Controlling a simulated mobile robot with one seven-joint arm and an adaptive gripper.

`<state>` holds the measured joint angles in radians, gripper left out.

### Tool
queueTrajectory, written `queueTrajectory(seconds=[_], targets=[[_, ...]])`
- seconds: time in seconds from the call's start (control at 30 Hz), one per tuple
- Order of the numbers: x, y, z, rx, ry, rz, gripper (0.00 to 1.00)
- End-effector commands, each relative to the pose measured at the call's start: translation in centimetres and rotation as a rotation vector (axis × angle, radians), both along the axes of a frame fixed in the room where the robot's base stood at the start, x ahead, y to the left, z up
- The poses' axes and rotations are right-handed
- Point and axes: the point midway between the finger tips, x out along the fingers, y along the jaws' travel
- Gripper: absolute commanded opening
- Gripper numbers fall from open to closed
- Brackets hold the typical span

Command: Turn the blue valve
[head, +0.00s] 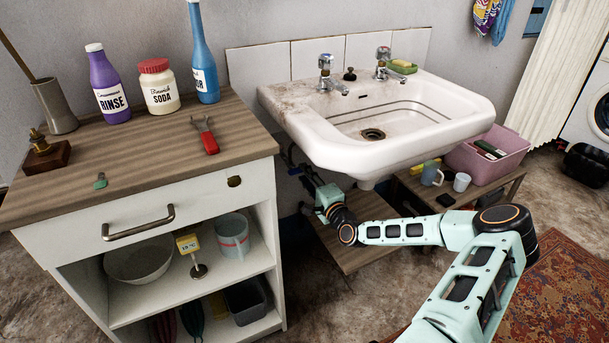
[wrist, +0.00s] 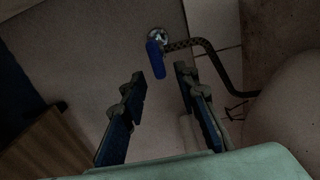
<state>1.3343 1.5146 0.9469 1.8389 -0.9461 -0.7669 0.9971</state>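The blue valve (wrist: 156,59) shows in the wrist view as a small blue lever on a round metal fitting at the wall, with a dark braided hose running off to the right. The lever hangs down, slightly tilted. My gripper (wrist: 161,82) is open and empty, its two blue-padded fingers spread either side of the line to the lever. The lever appears beyond the fingertips, apart from them. In the head view my gripper (head: 311,180) reaches under the left side of the white sink (head: 300,113); I cannot make out the valve there.
The wooden-topped cabinet (head: 65,243) stands close on the left of my gripper. A low wooden shelf (head: 352,258) lies below it. A pink tub (head: 490,160) and mugs stand to the right under the sink. The sink's underside limits room above.

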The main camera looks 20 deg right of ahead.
Motion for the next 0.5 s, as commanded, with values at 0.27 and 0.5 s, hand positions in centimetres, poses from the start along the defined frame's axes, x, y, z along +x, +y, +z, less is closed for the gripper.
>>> queueTrajectory(seconds=[0.27,0.5], targets=[[-5.6,-0.3,0.0,0.002,0.002,-0.002,0.28],[-9.8,-0.4,0.0,0.001,0.002,-0.001,0.28]])
